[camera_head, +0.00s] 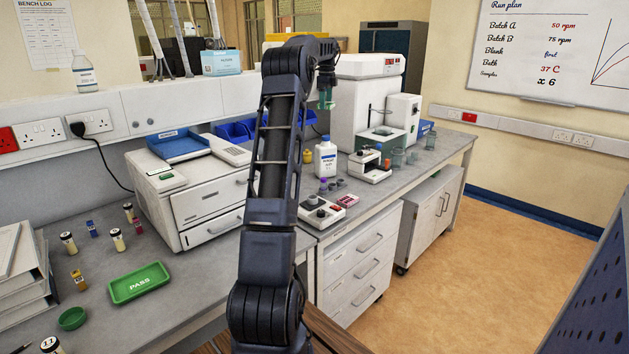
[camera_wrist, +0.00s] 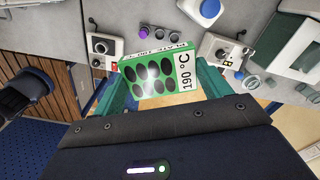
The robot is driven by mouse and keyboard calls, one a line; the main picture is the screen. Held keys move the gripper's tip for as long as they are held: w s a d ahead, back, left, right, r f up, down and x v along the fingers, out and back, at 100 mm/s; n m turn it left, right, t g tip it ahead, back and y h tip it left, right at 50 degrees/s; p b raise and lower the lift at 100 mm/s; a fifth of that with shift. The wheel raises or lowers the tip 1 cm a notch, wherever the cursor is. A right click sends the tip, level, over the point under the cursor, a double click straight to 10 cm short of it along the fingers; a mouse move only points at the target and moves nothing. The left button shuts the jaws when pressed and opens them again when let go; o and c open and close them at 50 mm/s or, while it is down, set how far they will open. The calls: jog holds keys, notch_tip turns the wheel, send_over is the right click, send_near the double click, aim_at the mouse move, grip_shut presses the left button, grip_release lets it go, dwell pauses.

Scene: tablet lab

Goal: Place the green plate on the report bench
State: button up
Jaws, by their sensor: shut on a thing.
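My gripper (camera_wrist: 158,88) is shut on the green plate (camera_wrist: 152,78), a small green block with dark round wells and a white edge label reading 190 °C. The plate sits between the two green fingers in the wrist view. In the head view my gripper (camera_head: 326,100) is raised above the far part of the bench, and the plate cannot be made out clearly there. The near left bench (camera_head: 185,268) carries a green PASS tray (camera_head: 139,283). No sign in view names the report bench.
A white drawer unit (camera_head: 190,190) with a blue tray on top stands on the left bench. A white bottle (camera_head: 326,158), a small knobbed device (camera_head: 320,212) and a larger white machine (camera_head: 370,95) stand along the right bench. The floor (camera_head: 480,260) at right is clear.

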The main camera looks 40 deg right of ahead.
aim_at(365, 193)
jog(key=s+d+m, duration=0.3)
jog(key=s+d, duration=0.2)
jog(key=s, duration=0.4)
jog(key=s+d+m, duration=0.2)
jog(key=s+d, duration=0.2)
jog(key=s, duration=0.4)
notch_tip(365, 193, down, 38)
jog(key=shift+s+d+r, duration=0.1)
jog(key=shift+r, duration=0.05)
jog(key=o, duration=1)
jog(key=shift+c, duration=0.2)
